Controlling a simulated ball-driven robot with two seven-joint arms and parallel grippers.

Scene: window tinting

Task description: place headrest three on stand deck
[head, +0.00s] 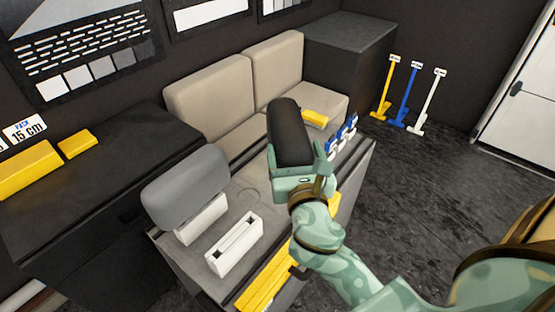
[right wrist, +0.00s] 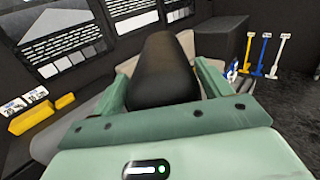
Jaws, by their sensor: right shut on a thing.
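A dark, padded headrest (head: 290,128) is in my right gripper (head: 298,168), held above the right part of the low table (head: 190,262). The right wrist view shows the same dark headrest (right wrist: 165,75) between the two green fingers (right wrist: 163,92). On the table, a grey headrest (head: 186,184) sits on a white stand (head: 201,221). In front of it is a second white stand (head: 235,243) with an open slot and nothing on it. Which headrest is number three I cannot tell. My left gripper is not in view.
A beige seat (head: 225,90) stands behind the table. Small blue-and-white pieces (head: 340,136) are at the table's right end. Yellow strips (head: 268,280) lie along its front edge. A black cabinet (head: 90,180) stands left. Yellow, blue and white tools (head: 405,95) lean at the back right.

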